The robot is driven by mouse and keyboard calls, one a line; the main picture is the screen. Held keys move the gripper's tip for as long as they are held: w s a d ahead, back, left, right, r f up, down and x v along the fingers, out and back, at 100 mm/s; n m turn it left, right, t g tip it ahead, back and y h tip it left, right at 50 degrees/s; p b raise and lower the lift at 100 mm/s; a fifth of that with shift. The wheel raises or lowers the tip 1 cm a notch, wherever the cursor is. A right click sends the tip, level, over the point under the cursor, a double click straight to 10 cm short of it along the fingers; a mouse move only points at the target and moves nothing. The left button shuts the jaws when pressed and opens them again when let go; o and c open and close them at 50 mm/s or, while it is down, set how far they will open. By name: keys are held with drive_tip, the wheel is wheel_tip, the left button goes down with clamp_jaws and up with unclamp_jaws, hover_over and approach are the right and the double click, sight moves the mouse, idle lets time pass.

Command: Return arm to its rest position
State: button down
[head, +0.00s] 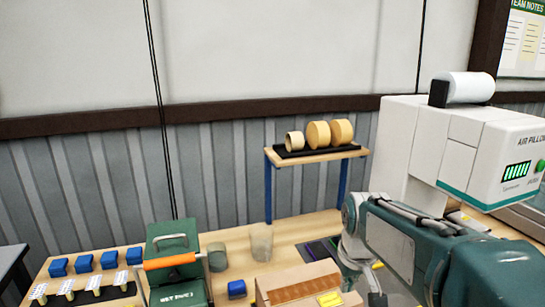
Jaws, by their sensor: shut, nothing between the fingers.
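My arm reaches in from the lower right, teal with a pale panel. Its end bends downward in front of the wooden table (219,236). My gripper (374,291) hangs there near the bottom edge, pointing down, with its tips partly cut off by the frame. It is shut and holds nothing that I can see. It is just right of a tan carton (297,281), which has yellow pieces (330,299) at its front. I cannot tell whether the two touch.
A green case (174,262) with an orange bar stands left of the carton. Several blue blocks (83,263) lie at the far left. Two cylinders stand behind, one grey-green (217,257), one pale (261,243). A small shelf (322,154) holds tape rolls. A white machine (470,155) stands at right.

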drive_tip(key=s+m+t, duration=0.2)
drive_tip(key=s+t, duration=0.1)
drive_tip(key=s, duration=1.4)
drive_tip(key=shift+s+r, duration=0.3)
